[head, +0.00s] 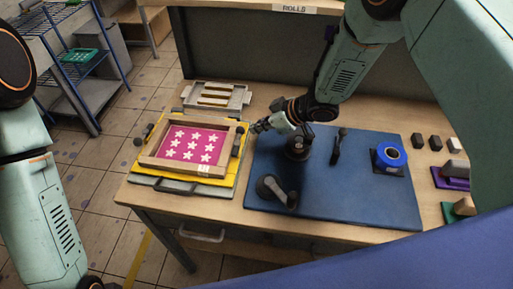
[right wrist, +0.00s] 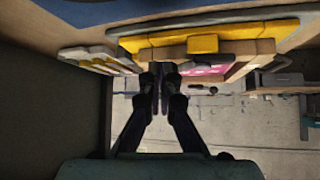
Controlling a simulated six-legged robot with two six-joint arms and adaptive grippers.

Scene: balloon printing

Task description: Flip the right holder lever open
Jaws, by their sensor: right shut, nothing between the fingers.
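The screen frame (head: 220,172) is wooden, with a pink screen (head: 192,147) bearing white stars, and lies on a yellow board (head: 233,185). The right holder lever (head: 237,141) is a dark upright piece at the frame's right side. A similar left lever (head: 147,131) is at the left side. My right gripper (head: 258,126) is shut and empty, just right of the right lever; I cannot tell whether it touches. In the right wrist view, the closed fingers (right wrist: 160,82) appear in front of the frame's edge, and the lever is not clear.
A blue mat (head: 340,190) right of the frame carries a dark round-headed tool (head: 272,188) and a blue roll (head: 391,155). A grey tray (head: 215,97) stands behind the frame. Small blocks (head: 435,143) lie at the right. A shelf rack (head: 75,65) stands at the left.

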